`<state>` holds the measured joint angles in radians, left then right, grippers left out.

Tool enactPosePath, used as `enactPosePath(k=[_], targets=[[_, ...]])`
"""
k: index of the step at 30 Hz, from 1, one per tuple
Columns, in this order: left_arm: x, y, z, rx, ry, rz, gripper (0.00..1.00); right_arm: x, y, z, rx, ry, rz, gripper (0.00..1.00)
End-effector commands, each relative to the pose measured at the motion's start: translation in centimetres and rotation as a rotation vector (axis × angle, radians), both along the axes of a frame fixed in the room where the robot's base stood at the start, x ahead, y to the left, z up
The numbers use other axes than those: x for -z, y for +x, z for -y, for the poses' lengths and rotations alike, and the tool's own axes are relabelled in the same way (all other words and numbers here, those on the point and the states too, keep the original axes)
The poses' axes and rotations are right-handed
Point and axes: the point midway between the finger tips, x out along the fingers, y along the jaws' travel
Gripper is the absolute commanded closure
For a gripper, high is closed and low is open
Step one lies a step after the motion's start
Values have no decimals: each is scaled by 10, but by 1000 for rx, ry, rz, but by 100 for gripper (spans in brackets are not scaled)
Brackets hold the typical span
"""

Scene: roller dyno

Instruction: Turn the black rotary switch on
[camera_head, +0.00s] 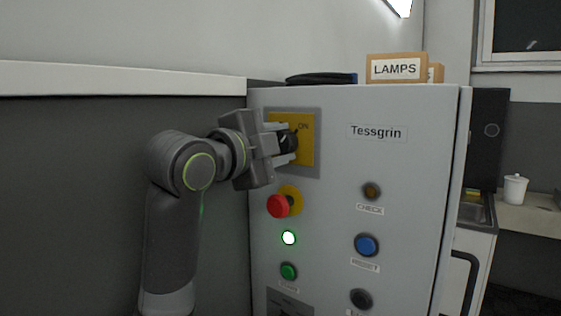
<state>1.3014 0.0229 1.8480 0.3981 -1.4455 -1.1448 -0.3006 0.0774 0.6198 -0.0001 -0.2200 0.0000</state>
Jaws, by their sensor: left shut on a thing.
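The black rotary switch (294,139) sits on a yellow plate (306,155) near the top left of the grey cabinet front. An "ON" mark shows on the plate, up and right of the knob. My left gripper (287,142) comes in from the left and is shut on the knob, with one finger above it and one below. The fingers and gripper body hide part of the knob and the plate's left side, so I cannot tell the switch's exact setting. My right gripper is not in view.
Below the switch are a red emergency button (279,206), a lit white-green lamp (289,238) and a green button (288,271). A blue button (367,245) is to the right. A LAMPS box (395,69) and a dark flat item (320,79) lie on the cabinet top.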

Motion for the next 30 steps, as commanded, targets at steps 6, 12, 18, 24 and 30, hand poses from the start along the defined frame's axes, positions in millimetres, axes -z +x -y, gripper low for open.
enactPosePath(k=[6, 12, 18, 24, 30], targets=[[0, 1, -2, -7, 75, 60, 85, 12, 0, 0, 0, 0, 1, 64], [-1, 1, -2, -7, 107, 83, 85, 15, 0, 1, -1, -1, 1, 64], [-2, 1, -2, -8, 114, 89, 85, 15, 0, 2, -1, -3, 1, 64], [-3, 1, -2, -8, 114, 90, 85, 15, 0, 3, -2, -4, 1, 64], [-2, 1, -1, -5, 113, 88, 43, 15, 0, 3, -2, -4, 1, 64]])
